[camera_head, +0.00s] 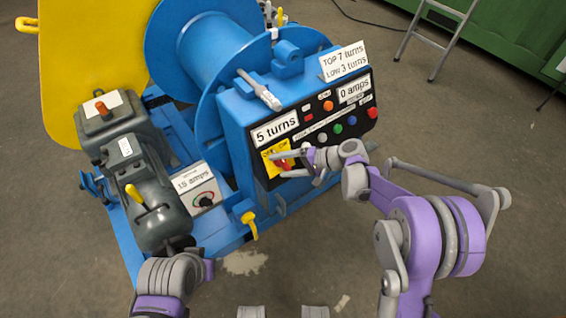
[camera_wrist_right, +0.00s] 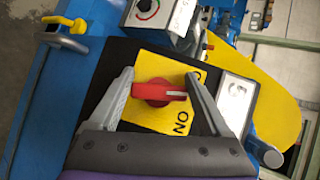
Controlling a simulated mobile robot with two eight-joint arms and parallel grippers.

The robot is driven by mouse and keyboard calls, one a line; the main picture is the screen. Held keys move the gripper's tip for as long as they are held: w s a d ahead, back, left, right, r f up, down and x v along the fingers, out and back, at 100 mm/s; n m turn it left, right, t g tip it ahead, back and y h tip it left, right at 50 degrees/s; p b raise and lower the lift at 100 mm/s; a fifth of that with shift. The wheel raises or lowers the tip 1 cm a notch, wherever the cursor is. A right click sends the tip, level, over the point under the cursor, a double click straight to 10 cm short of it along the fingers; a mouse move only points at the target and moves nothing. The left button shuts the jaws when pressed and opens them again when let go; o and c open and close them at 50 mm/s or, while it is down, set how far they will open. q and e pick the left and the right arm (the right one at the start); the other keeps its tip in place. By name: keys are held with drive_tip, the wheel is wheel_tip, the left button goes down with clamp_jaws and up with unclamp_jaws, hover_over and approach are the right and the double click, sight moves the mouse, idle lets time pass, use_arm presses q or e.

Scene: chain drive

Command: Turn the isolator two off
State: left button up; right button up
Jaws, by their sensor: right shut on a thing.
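A red rotary isolator knob (camera_wrist_right: 158,92) sits on a yellow plate (camera_wrist_right: 150,122) with black lettering, "ON" among it. In the head view the knob (camera_head: 281,163) is at the lower left of the black control panel (camera_head: 352,129), under the "5 turns" display. My right gripper (camera_head: 287,166) reaches in from the right and is shut on the knob. In the right wrist view its fingers stand on either side of the knob, whose handle lies across between them. The fingers hide part of the plate. My left arm shows at the bottom left; its gripper is out of view.
Several coloured buttons (camera_head: 338,129) lie right of the knob. A blue drum (camera_head: 210,50), a grey motor (camera_head: 140,180) and a "15 amps" dial box (camera_head: 200,190) stand to the left. A yellow handle (camera_head: 249,224) sticks out below the panel. The floor at front is open.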

drive_tip(key=shift+n+h+p, duration=0.45)
drive_tip(key=shift+n+h, duration=0.45)
drive_tip(key=shift+n, duration=0.2)
drive_tip(key=shift+d+f+n+h+p, duration=0.1)
drive_tip(key=shift+n+h+p, duration=0.35)
drive_tip(key=shift+n+h, duration=0.55)
drive_tip(key=shift+n, duration=0.4)
drive_tip(key=o, duration=1.2)
drive_tip(key=shift+p+v, duration=0.7)
drive_tip(key=shift+v, duration=4.7)
drive_tip(key=shift+w+d, duration=0.1)
drive_tip(key=shift+w, duration=0.05)
